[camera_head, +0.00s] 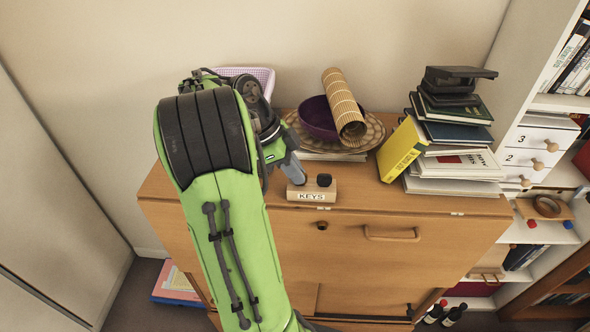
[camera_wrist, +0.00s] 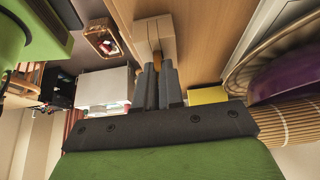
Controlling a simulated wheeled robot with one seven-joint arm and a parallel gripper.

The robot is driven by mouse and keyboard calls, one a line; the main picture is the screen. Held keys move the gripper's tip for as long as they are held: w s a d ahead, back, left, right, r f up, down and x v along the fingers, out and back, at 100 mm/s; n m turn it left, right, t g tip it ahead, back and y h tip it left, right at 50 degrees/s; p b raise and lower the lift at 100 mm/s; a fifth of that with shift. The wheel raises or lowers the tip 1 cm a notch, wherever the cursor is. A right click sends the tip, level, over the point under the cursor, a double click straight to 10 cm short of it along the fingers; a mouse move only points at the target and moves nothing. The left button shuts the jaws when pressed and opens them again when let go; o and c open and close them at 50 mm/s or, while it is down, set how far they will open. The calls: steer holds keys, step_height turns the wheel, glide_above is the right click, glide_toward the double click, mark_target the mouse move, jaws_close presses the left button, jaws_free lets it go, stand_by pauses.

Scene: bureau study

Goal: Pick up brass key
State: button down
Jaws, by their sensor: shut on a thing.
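A wooden block labelled KEYS (camera_head: 312,191) stands on the top of the wooden bureau, near its front edge. My gripper (camera_head: 297,180) reaches down at the block's left end. In the wrist view my gripper (camera_wrist: 159,72) has its two grey fingers close together, shut on a small brass-brown piece (camera_wrist: 157,58), which I take for the brass key. Only a bit of it shows, right at the wooden block (camera_wrist: 154,36); I cannot tell whether it is clear of the block. The key is hidden in the head view.
Right of the block are a patterned plate (camera_head: 368,136) with a purple bowl (camera_head: 316,117) and rolled bamboo mat (camera_head: 344,105), then a yellow book (camera_head: 401,150) and stacked books (camera_head: 455,160). A lilac basket (camera_head: 262,76) stands behind my arm. The bureau top's front strip is mostly bare.

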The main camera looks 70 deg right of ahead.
steer(key=shift+r, duration=0.1)
steer(key=shift+r+p, duration=2.75)
steer(key=shift+r, duration=0.25)
